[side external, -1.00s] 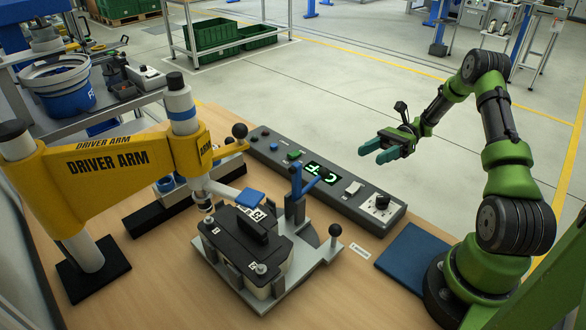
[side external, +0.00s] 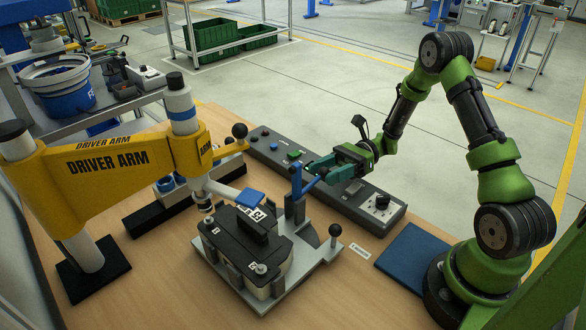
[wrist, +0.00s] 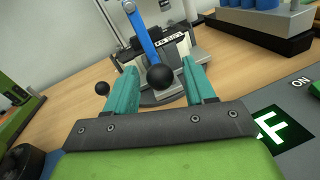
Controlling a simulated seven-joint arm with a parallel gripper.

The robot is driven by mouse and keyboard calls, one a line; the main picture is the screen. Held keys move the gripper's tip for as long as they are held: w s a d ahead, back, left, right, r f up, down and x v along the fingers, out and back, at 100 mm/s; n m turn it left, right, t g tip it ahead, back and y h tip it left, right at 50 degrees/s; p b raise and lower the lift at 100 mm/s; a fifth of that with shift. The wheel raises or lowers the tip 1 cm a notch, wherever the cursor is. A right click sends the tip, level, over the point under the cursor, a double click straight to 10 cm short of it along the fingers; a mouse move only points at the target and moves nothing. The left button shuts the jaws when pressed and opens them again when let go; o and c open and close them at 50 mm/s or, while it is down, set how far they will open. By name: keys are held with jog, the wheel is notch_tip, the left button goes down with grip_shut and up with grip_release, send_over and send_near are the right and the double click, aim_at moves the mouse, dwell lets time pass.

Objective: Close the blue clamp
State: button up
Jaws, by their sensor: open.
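The blue clamp (side external: 297,181) stands upright on the grey fixture, beside a black-topped box (side external: 243,237). In the wrist view its blue lever (wrist: 141,36) slants down to a black ball knob (wrist: 160,77). My gripper (side external: 310,170) has green fingers and is open. In the wrist view the knob lies between the two fingertips of my gripper (wrist: 160,82), with gaps on both sides. In the side view the fingers hide part of the lever. I cannot tell whether they touch it.
A grey control panel (side external: 378,203) with a green-lit display (wrist: 272,132) lies below and behind my gripper. A yellow driver arm (side external: 110,158) stands at left. A black knob (side external: 335,230) rises from the fixture's right side.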

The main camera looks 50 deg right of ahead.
jog(key=shift+w+a, duration=0.1)
jog(key=shift+a, duration=0.55)
grip_shut()
